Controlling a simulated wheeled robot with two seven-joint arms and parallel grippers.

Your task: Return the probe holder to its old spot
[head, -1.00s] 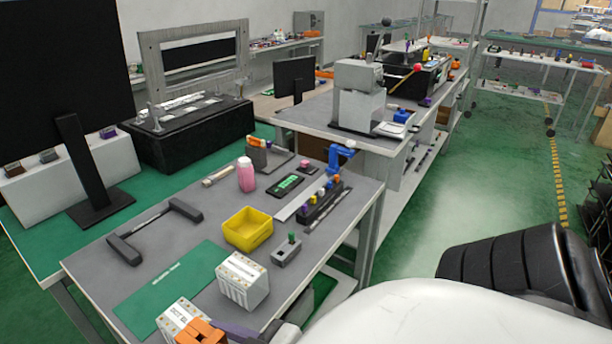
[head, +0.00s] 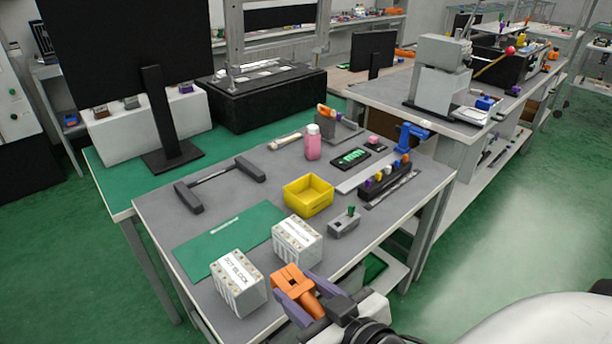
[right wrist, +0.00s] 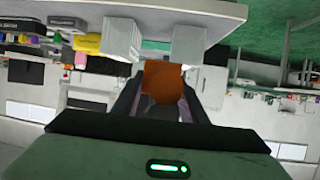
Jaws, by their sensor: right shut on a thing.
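My right gripper (head: 298,294), with purple fingers, is shut on an orange holder-like piece (head: 289,277), which I take to be the probe holder. It is at the front edge of the grey table (head: 240,188), just right of a white lettered block (head: 238,282). In the right wrist view the orange piece (right wrist: 163,82) sits between the fingers, and part of it is hidden by them. My left gripper is not in view.
A second white block (head: 297,241), a green mat (head: 222,240), a yellow bin (head: 308,196) and a small grey box with a green knob (head: 344,221) are nearby. A pink bottle (head: 312,143) and a black rack (head: 384,181) stand farther back.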

